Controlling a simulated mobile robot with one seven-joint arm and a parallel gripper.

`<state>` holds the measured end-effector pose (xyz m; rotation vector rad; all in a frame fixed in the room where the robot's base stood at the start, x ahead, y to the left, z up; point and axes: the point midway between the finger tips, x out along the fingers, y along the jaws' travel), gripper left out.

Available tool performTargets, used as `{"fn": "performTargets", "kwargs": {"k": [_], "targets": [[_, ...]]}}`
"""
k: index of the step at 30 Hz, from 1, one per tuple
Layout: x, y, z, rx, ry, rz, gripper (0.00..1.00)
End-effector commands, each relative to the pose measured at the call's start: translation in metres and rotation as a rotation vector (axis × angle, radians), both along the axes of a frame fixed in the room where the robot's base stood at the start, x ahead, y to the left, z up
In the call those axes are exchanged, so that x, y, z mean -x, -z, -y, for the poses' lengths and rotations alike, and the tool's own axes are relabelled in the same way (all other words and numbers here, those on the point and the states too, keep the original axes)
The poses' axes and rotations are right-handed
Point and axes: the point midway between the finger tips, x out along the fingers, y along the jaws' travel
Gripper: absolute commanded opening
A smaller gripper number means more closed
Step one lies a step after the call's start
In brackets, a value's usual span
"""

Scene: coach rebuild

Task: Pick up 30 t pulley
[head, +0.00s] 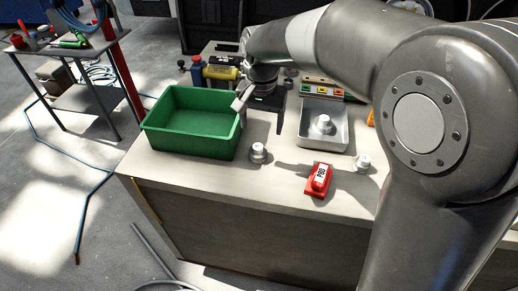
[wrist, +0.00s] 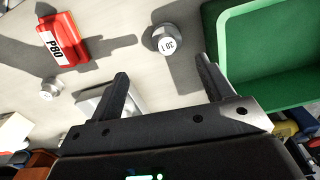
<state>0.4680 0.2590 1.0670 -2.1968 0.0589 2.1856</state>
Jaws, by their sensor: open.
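The 30 t pulley (wrist: 167,42) is a silver disc with a white face marked "30 T" in the wrist view. It sits on the bench beside the green bin, and it also shows in the head view (head: 258,152). My gripper (wrist: 160,72) is open and empty, its two fingers apart. The pulley appears beyond the fingertips, roughly in line with the gap between them. In the head view my gripper (head: 245,98) is over the bench near the bin's right edge, partly hidden by its own wrist.
The green bin (head: 190,153) stands left of the pulley. A red block marked P80 (head: 319,180) and another silver pulley (head: 363,162) are to the right. A metal tray (head: 309,142) holding a silver part (head: 323,124) is behind. Bare bench lies in front.

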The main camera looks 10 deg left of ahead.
Motion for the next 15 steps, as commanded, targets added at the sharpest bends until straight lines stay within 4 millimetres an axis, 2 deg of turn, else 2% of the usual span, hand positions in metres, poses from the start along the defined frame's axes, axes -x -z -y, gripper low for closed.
{"fn": "performTargets", "kwargs": {"k": [5, 10, 15], "targets": [[-0.001, 0.018, -0.006, 0.005, 0.002, -0.009, 0.74], [-0.001, 0.045, -0.006, 0.005, 0.001, -0.009, 0.74], [-0.001, 0.059, -0.006, 0.004, 0.001, -0.006, 0.74]]}}
